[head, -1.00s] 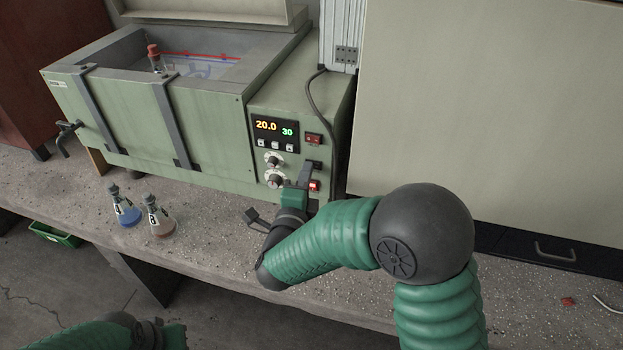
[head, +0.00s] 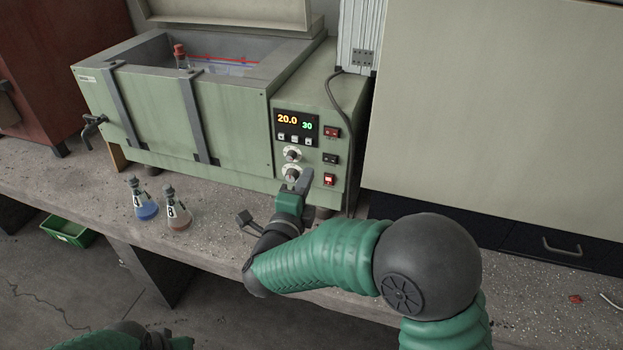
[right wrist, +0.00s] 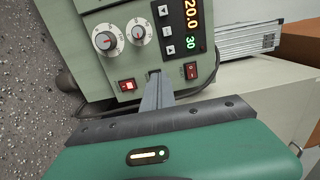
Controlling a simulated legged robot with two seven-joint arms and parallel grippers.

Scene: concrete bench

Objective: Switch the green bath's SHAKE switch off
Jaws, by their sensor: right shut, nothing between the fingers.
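The green bath (head: 180,115) stands on the bench with its control panel at its right end. Its panel has three rocker switches in a column: a red top switch (head: 331,131), a dark middle switch (head: 329,158) and a brightly lit red bottom switch (head: 328,180). Their labels are too small to read. My right gripper (head: 303,181) is shut and empty, left of the bottom switch and below the lower knob. In the right wrist view its fingers (right wrist: 154,88) lie between the lit switch (right wrist: 128,86) and the top switch (right wrist: 190,68), hiding the middle one. Only part of my left arm shows.
The panel has two knobs (head: 292,154) and a display (head: 296,124) reading 20.0 and 30. Two flasks (head: 178,212) stand on the bench front. A cable (head: 345,105) hangs beside the panel. A pale cabinet (head: 500,100) stands to the right.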

